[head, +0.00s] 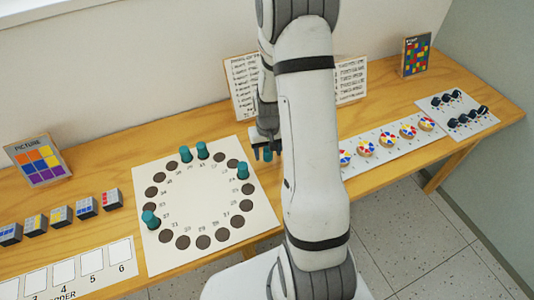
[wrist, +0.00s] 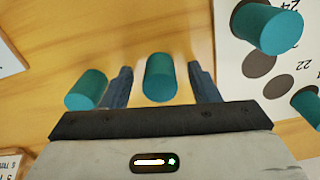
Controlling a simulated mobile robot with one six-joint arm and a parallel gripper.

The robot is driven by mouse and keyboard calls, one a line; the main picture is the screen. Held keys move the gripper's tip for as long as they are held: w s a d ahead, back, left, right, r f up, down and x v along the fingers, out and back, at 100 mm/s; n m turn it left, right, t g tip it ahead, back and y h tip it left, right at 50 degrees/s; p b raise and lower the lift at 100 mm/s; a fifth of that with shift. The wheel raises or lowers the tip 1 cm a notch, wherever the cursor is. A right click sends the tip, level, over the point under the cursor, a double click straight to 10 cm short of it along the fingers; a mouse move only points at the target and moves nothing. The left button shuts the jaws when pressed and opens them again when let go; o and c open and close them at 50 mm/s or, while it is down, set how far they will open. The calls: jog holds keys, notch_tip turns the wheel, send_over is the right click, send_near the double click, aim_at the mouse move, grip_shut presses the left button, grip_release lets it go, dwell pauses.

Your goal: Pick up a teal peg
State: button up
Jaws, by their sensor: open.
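My gripper (head: 265,143) is open above the wooden table, just right of the white board with the ring of dark round spots (head: 175,262). In the wrist view, a teal peg (wrist: 160,78) shows between my two fingers with a gap on each side; I cannot tell how deep it sits between them. A second teal peg (wrist: 86,90) is outside the left finger. In the head view these pegs are mostly hidden by my gripper. Other teal pegs stand on the board, at its back (head: 202,150), its right (head: 242,171) and its left (head: 150,219).
A printed sheet (head: 241,88) stands against the wall behind my gripper. Right of my arm lies a strip with coloured discs (head: 388,138), then a card with dark items (head: 476,117). Patterned cubes (head: 60,216) and a picture card (head: 38,160) are at the left.

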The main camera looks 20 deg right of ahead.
jog(key=shift+c, duration=0.2)
jog(key=c, duration=1)
jog(key=shift+r, duration=0.15)
